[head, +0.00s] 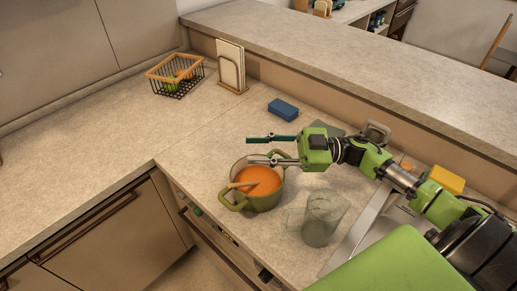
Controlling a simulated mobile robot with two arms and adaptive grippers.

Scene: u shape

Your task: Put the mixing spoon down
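A light wooden mixing spoon (243,185) lies in an olive-green pot (236,203) of orange soup. Its handle end points to the pot's left rim, and part of it seems to be under the soup. The pot stands on the counter (205,140). My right gripper (262,150) comes in from the right above the pot's back rim. Its two fingers are spread and point left, with nothing seen between them. The spoon is apart from the fingers, below and in front of them. My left gripper is not in view.
A clear glass jug (322,220) stands close to the pot's right, before the sink. A blue block (283,109) lies behind the gripper. A wire basket (176,78) and a board holder (232,68) stand at the back. The left counter is clear.

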